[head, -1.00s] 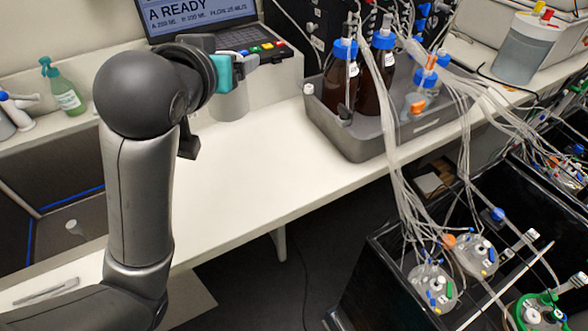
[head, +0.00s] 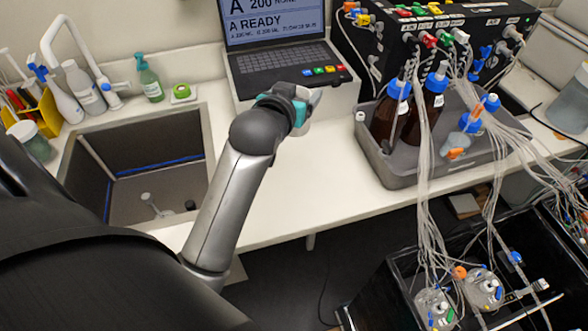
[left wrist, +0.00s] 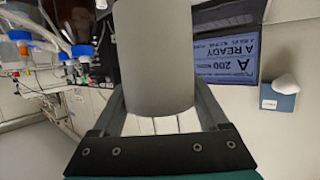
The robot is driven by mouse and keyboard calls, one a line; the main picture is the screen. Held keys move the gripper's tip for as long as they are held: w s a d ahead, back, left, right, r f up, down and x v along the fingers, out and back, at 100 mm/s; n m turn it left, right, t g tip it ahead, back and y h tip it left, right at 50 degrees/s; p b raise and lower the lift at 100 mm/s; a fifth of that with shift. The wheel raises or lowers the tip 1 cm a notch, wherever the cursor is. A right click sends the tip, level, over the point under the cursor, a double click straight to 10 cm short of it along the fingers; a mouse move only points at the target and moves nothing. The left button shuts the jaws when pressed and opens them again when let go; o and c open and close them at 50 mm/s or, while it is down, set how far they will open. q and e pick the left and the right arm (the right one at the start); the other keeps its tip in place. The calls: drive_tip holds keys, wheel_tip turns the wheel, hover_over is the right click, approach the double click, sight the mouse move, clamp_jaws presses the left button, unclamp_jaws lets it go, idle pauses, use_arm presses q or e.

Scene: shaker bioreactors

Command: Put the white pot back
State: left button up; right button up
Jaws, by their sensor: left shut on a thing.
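The white pot (left wrist: 153,55) fills the upper middle of the left wrist view as a pale grey-white cylinder. My left gripper (left wrist: 160,98) is shut on its sides, one dark finger on each side. In the head view my left gripper (head: 303,103), with teal parts, is over the white bench (head: 335,150), just in front of the laptop stand. The pot is mostly hidden there by the gripper and arm. I cannot tell whether its base touches the bench. My right gripper is not in view.
A laptop (head: 280,60) stands behind the gripper. A grey tray (head: 400,172) with brown bottles and tubes is to the right. The sink (head: 150,165) opens to the left, near a green spray bottle (head: 150,80). Bench between sink and tray is mostly clear.

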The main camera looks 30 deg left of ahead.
use_arm(q)
drive_tip(key=shift+a+f+b, duration=0.1)
drive_tip(key=shift+f+b, duration=2.05)
drive_tip(key=shift+f, duration=7.9)
drive_tip(key=shift+f, duration=0.15)
drive_tip(key=o, duration=1.3)
drive_tip(key=shift+o, duration=0.2)
drive_tip(key=shift+r, duration=0.2)
drive_tip(key=p+v, duration=0.1)
drive_tip(key=v, duration=1.1)
